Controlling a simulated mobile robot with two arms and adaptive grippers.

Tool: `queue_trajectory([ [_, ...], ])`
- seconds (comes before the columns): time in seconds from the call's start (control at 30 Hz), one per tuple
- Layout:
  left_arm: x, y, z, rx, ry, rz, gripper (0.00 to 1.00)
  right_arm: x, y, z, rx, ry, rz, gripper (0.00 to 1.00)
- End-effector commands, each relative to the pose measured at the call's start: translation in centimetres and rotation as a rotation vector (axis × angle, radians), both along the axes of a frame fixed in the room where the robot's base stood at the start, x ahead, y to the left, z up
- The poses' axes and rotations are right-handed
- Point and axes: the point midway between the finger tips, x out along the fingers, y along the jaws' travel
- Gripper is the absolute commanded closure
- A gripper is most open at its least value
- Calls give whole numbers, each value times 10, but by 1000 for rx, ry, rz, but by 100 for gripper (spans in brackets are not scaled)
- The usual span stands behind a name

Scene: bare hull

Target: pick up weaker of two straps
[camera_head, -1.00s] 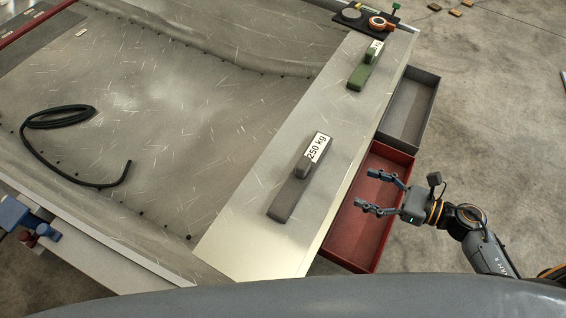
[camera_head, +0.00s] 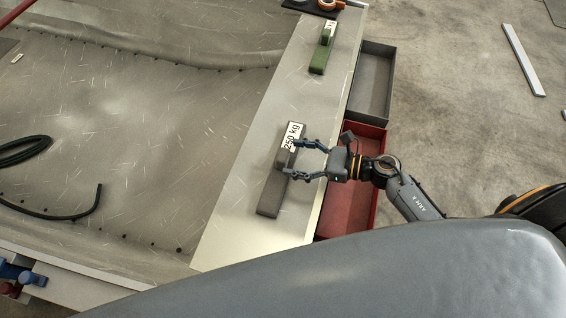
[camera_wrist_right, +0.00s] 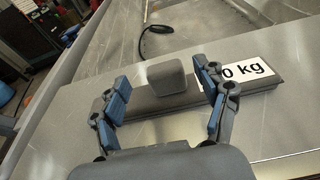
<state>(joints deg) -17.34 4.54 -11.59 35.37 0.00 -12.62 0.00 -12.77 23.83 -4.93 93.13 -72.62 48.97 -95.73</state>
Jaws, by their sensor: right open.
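A grey strap (camera_head: 271,190), folded with a raised lump, lies on the pale metal ledge (camera_head: 232,220). Its white tag reads "250 kg" (camera_head: 292,134). A green strap (camera_head: 321,57) of like shape lies farther back on the ledge; its tag is too small to read. My right gripper (camera_head: 292,159) is open over the grey strap. In the wrist view the grey strap's lump (camera_wrist_right: 167,76) shows between the open fingers, and the right finger covers part of the tag. I cannot tell whether the fingers touch it. My left gripper is not in view.
A red open tray (camera_head: 345,212) and a grey open tray (camera_head: 374,88) sit beside the ledge's right edge. A black cable (camera_head: 62,214) lies on the metal sheet at left. An orange ring (camera_head: 327,4) is at the ledge's far end.

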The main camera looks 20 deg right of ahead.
Motion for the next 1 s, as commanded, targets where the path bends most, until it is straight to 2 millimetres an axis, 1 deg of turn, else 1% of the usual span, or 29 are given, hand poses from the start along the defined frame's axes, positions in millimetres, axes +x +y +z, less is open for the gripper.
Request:
queue_trajectory([
  [0.03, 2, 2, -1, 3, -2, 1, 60, 7, 6, -2, 4, -3, -1, 26],
  [0.1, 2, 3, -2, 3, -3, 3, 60, 15, 14, -6, 4, -3, -1, 26],
  [0.23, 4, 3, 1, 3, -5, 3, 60, 22, 26, -9, 3, -1, -1, 26],
  [0.33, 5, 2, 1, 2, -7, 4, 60, 24, 29, -11, 1, 0, -1, 26],
  [0.53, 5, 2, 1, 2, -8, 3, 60, 24, 30, -11, 0, 1, -1, 26],
  [0.57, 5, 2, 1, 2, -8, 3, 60, 24, 30, -11, 0, 0, -1, 33],
  [0.6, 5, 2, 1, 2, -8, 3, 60, 24, 30, -11, 0, 0, -1, 41],
  [0.67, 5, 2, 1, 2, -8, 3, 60, 24, 30, -11, 0, 0, -1, 53],
  [0.7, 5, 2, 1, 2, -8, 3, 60, 24, 30, -11, 0, 0, -1, 61],
  [0.77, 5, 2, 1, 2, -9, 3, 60, 24, 29, -11, 0, 0, -1, 73],
  [0.8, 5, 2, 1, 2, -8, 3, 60, 24, 29, -11, 0, 0, -1, 81],
  [0.9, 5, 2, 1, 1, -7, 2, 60, 24, 29, -11, 0, 0, -1, 100],
  [1.0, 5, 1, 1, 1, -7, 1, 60, 25, 29, -10, 1, -2, -1, 100],
])
